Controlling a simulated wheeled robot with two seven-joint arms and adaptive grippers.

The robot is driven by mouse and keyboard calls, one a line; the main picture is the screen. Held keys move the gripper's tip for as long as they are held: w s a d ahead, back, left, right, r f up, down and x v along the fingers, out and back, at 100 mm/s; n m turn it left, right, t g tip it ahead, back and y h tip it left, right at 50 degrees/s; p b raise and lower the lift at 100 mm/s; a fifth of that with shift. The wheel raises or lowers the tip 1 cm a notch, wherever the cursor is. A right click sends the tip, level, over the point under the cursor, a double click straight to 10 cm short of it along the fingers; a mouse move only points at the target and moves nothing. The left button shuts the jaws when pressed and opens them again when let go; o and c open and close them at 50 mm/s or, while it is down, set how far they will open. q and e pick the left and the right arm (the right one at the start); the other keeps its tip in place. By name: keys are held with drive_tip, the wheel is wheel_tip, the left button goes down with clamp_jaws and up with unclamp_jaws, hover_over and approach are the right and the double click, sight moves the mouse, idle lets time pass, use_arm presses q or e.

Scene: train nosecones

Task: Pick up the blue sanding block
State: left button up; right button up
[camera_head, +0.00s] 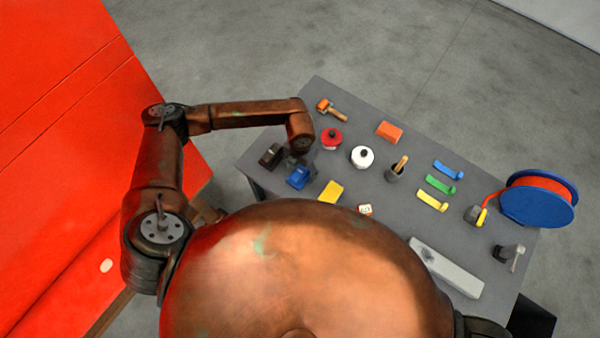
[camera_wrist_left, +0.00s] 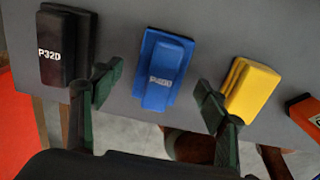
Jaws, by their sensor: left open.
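The blue sanding block (camera_head: 298,177) lies on the left part of the grey table, between a black block and a yellow block. In the left wrist view the blue block (camera_wrist_left: 162,70) shows a handle with pale lettering, partly readable as P400 or similar. My left gripper (camera_wrist_left: 158,92) is open, with one dark green finger on each side of the blue block in the picture, and nothing held. In the head view my left gripper (camera_head: 299,160) is mostly hidden under the wrist, close to the blue block. My right gripper does not show.
The grey table (camera_head: 400,225) also bears an orange block (camera_head: 389,131), red and white round pieces, colored tools and a blue reel (camera_head: 538,205). A red surface stands left.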

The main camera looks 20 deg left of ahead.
use_arm(q)
drive_tip(key=shift+f, duration=1.2)
drive_tip(key=shift+c, duration=0.5)
drive_tip(key=c, duration=1.2)
drive_tip(key=shift+r, duration=0.1)
